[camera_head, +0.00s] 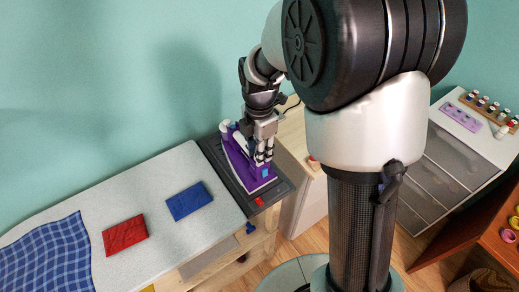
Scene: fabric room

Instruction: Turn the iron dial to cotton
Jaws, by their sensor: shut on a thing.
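A purple and white iron (240,161) sits on a dark grey rest (283,188) at the right end of the pale ironing surface (88,190). My gripper (263,157) points down onto the iron's upper right side. Its fingers are shut on a part of the iron there, most likely the dial, which they hide. The dial's marks and its setting cannot be read at this size. A small red piece (260,202) shows at the front edge of the rest.
A red folded cloth (125,235), a blue folded cloth (189,201) and a blue checked cloth (50,258) lie left of the iron. A wooden cabinet (296,139) stands close on the right. Spools (490,106) and a purple tray (461,116) sit on the far-right drawer unit.

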